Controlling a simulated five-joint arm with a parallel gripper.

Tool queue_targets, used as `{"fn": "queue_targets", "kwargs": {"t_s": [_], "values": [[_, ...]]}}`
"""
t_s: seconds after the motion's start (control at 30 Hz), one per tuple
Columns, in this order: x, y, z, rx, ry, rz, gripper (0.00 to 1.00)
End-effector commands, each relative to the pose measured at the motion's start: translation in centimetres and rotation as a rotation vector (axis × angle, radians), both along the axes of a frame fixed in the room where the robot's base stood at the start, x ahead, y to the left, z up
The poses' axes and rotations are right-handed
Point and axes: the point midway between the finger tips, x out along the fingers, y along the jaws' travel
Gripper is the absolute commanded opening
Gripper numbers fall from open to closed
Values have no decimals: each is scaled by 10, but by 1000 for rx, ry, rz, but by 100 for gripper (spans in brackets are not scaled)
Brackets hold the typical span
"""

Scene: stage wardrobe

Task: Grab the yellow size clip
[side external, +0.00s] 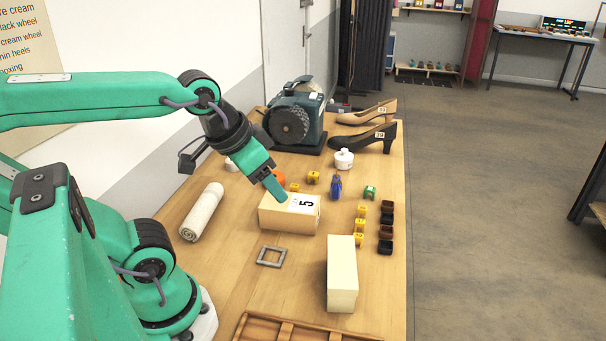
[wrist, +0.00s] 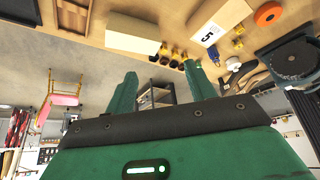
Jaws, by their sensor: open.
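Several small yellow clip-like pieces are on the wooden table. More yellow pieces (side external: 360,225) form a row at the right. In the wrist view a yellow clip (wrist: 238,45) shows near the box's corner. A blue clip (side external: 336,185) and a green clip (side external: 370,192) stand nearby. My gripper (side external: 276,190) is above the left end of the box; its open fingers (wrist: 161,85) show nothing between them.
The box marked 5 (side external: 278,217) and a plain pale box (side external: 341,275) stand in the middle and front. Dark pieces (side external: 386,232) line the right edge. A machine (side external: 297,115), shoes (side external: 362,140) and a white jar (side external: 344,160) stand behind. A rolled cloth (side external: 202,212) lies left.

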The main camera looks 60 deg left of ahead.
Motion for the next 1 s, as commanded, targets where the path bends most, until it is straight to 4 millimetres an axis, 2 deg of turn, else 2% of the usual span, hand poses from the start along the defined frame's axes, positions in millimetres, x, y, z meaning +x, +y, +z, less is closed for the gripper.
{"fn": "queue_targets", "kwargs": {"t_s": [0.17, 0.37, 0.7, 1.0], "values": [[11, 4, 6, -4, 17, 24, 55], [38, 15, 17, -11, 56, 76, 55], [100, 46, 28, -33, 134, 190, 55], [155, 83, 20, -55, 201, 291, 55]]}}
